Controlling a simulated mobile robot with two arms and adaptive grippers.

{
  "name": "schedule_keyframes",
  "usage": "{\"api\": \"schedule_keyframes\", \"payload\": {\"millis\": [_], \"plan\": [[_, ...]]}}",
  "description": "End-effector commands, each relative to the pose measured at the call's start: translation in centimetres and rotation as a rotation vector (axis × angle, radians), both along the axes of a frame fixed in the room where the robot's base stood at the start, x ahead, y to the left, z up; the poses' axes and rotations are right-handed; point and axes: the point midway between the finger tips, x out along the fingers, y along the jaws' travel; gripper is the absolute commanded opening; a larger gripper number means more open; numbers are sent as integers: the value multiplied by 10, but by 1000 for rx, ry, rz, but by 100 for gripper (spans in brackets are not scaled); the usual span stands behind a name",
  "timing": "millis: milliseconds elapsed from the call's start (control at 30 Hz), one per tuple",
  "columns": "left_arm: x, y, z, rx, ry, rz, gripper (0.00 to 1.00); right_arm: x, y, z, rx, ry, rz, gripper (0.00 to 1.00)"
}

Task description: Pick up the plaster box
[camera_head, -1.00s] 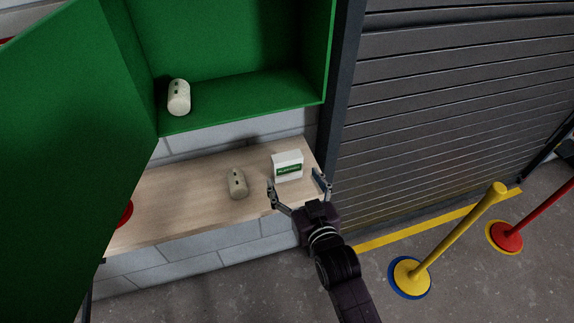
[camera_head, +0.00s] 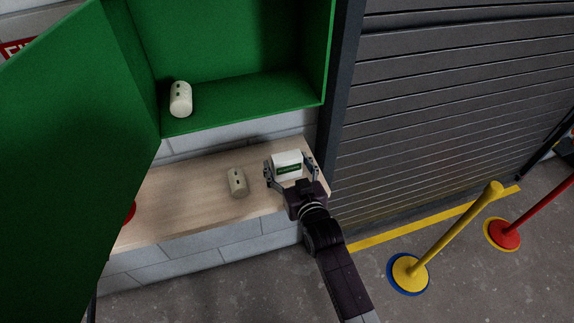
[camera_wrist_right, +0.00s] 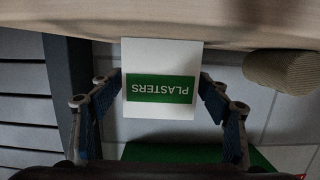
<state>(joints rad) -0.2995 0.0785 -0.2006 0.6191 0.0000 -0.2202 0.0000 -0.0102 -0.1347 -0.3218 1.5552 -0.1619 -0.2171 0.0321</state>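The plaster box (camera_head: 286,162) is white with a green label and stands at the right end of the wooden shelf. My right gripper (camera_head: 289,170) has its fingers on either side of the box, open around it. In the right wrist view the box (camera_wrist_right: 161,106), marked PLASTERS, shows upside down between the two fingers of my right gripper (camera_wrist_right: 161,100). The fingers look close to its sides; whether they touch it is hard to tell. My left gripper is not in view.
A beige roll (camera_head: 237,182) stands on the shelf (camera_head: 185,205) left of the box. Another pale roll (camera_head: 181,99) is in the open green cabinet (camera_head: 240,95) above. A grey shutter (camera_head: 440,110) and a yellow post (camera_head: 450,235) are at right.

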Motion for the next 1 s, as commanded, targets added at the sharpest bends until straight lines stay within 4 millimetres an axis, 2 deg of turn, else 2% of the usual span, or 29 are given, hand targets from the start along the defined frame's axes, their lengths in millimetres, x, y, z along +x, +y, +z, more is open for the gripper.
{"api": "schedule_keyframes", "payload": {"millis": [33, 267, 567, 667, 1000], "plan": [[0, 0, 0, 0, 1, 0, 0, 0, 0, 0, 0, 0, 0, 62], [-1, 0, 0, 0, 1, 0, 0, 0, 0, 0, 0, 1, 0, 36], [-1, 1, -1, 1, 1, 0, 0, 0, 0, 6, 0, -2, 0, 36], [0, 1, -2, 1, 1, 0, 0, 0, 0, 19, 0, -4, 0, 36], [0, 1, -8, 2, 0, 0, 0, 0, 0, 84, 2, -4, 0, 36]]}}
